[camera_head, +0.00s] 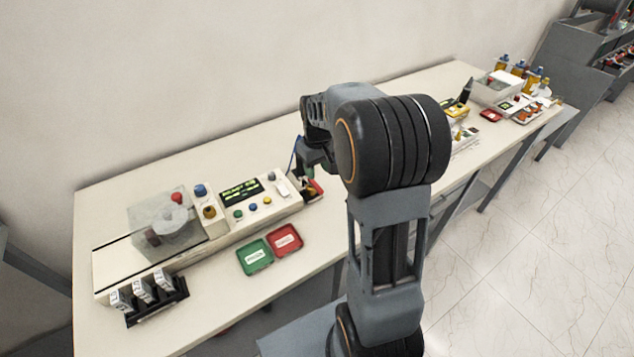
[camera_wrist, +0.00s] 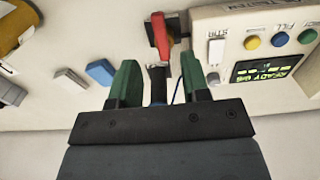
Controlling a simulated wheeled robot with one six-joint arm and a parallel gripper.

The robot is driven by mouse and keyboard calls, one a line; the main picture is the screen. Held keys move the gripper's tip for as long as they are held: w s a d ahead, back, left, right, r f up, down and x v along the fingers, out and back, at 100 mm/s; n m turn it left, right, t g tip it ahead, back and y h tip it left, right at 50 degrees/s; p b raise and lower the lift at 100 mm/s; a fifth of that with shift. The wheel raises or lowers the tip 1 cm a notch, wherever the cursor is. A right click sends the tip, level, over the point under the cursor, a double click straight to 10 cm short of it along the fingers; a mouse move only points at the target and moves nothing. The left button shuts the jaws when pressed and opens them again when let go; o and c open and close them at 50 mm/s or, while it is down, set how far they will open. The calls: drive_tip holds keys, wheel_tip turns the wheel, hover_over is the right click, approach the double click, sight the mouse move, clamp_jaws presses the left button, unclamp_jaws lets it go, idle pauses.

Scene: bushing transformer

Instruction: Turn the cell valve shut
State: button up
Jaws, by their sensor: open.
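The cell valve shows in the wrist view as a red lever handle (camera_wrist: 160,35) at the left end of the white tester (camera_wrist: 222,22). A dark stem (camera_wrist: 158,84) shows below it, between the fingers. My gripper (camera_wrist: 159,74) is open, with its green fingertips apart on either side of the stem and just short of the red handle. I see no contact with the handle. In the head view the tester (camera_head: 225,235) stands on the bench, and my arm hides most of the gripper and valve area at its right end.
The tester has a lit display (camera_head: 240,189) and coloured buttons. A green tray (camera_head: 256,267) and a red tray (camera_head: 298,247) lie in front of it. A clear cover (camera_head: 150,240) stands at left. A blue block (camera_wrist: 100,71) lies beside my gripper in the wrist view.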

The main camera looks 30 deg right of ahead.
sight(317, 186)
drive_tip(key=shift+f, duration=3.2)
drive_tip(key=shift+c, duration=0.4)
clamp_jaws()
